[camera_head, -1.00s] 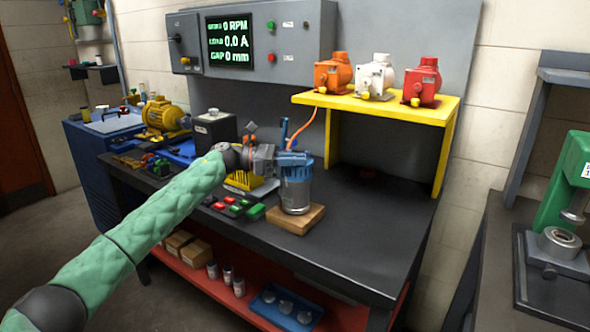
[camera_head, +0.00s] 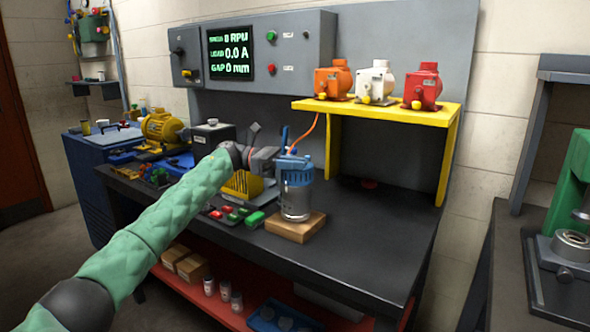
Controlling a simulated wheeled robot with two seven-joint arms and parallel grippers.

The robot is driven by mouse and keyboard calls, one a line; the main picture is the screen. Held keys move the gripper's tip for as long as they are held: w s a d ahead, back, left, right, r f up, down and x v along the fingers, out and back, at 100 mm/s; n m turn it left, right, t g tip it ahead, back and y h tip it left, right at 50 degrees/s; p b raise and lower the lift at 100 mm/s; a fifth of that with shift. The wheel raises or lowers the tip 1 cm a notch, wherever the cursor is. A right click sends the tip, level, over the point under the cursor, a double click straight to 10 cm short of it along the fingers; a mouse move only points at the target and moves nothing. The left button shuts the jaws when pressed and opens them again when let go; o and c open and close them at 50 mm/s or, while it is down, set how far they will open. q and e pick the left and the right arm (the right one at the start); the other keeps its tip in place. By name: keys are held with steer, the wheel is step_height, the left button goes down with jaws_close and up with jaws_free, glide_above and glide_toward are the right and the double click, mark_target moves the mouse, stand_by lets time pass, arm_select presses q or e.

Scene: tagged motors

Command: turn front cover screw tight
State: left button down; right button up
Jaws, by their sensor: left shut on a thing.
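A motor (camera_head: 297,200) with a silver body and blue top stands upright on a wooden block (camera_head: 296,229) on the dark workbench. My left gripper (camera_head: 283,160) is at the motor's blue top, its arm coming in from the lower left. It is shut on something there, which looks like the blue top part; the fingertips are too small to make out. The front cover screw cannot be picked out at this size. My right gripper is not in view.
Orange, white and red motors (camera_head: 376,83) stand on a yellow shelf (camera_head: 386,108) behind. Red and green parts (camera_head: 236,214) lie left of the block. The bench is clear to the right.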

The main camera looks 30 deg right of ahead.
arm_select(q)
steer(key=shift+r, duration=0.2)
stand_by(0.4)
steer(key=c, duration=1.5)
jaws_free()
steer(key=shift+f, duration=0.1)
steer(key=shift+o, duration=0.2)
steer(key=shift+w, duration=0.1)
steer(key=b+v, duration=0.1)
steer(key=v, duration=0.6)
steer(key=shift+w+a, duration=0.2)
steer(key=shift+w, duration=0.1)
steer(key=shift+o, duration=0.4)
